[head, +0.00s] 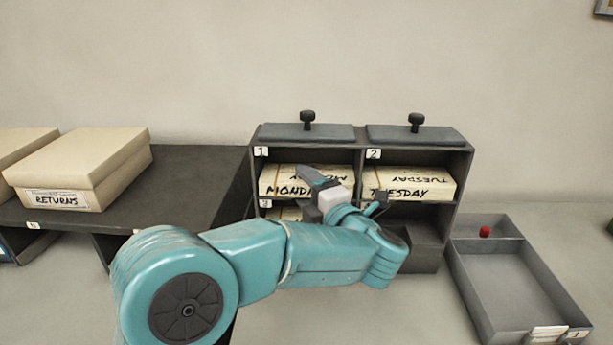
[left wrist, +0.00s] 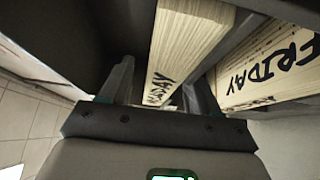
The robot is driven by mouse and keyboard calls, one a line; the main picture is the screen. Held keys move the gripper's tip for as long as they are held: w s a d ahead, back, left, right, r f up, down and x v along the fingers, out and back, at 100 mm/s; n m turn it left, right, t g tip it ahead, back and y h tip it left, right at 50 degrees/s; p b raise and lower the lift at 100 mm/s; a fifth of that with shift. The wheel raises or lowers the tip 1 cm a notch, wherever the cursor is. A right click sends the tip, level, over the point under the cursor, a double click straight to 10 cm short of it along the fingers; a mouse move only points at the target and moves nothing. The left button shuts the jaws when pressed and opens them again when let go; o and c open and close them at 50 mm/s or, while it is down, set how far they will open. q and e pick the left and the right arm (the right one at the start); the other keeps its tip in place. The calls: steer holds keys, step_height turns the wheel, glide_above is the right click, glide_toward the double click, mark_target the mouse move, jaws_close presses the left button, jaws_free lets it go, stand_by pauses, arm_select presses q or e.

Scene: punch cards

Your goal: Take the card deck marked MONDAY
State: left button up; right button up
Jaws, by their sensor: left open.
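The MONDAY deck (head: 283,181), a cream block with black lettering, lies in compartment 1, upper left of the grey rack. My left gripper (head: 313,195) is in front of it and hides the end of its label. In the left wrist view the open fingers (left wrist: 160,78) stand apart, with a cream deck (left wrist: 188,40) showing between and beyond them. Its lettering is partly hidden and hard to read; I cannot tell whether the fingers touch it. My right gripper is not in view.
The TUESDAY deck (head: 412,184) lies in compartment 2. A FRIDAY deck (left wrist: 270,72) is beyond a divider in the wrist view. A deck (head: 284,214) shows partly in compartment 3. A RETURNS box (head: 85,165) stands left; a grey tray (head: 520,285) with a red ball (head: 485,231) lies right.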

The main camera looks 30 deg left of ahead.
arm_select(q)
steer(key=shift+w+f, duration=0.1)
steer(key=shift+w, duration=0.1)
steer(key=shift+s, duration=0.1)
steer(key=c, duration=1.1)
jaws_close()
steer(key=shift+r, duration=0.2)
steer(key=shift+r, duration=0.25)
steer(key=s+d+r+b, duration=0.1)
steer(key=s+d, duration=0.3)
steer(key=s, duration=0.4)
steer(key=s+d+r+b, duration=0.1)
steer(key=s+d+b, duration=0.1)
steer(key=s, duration=0.6)
steer(key=shift+d+r, duration=0.4)
steer(key=shift+d, duration=0.5)
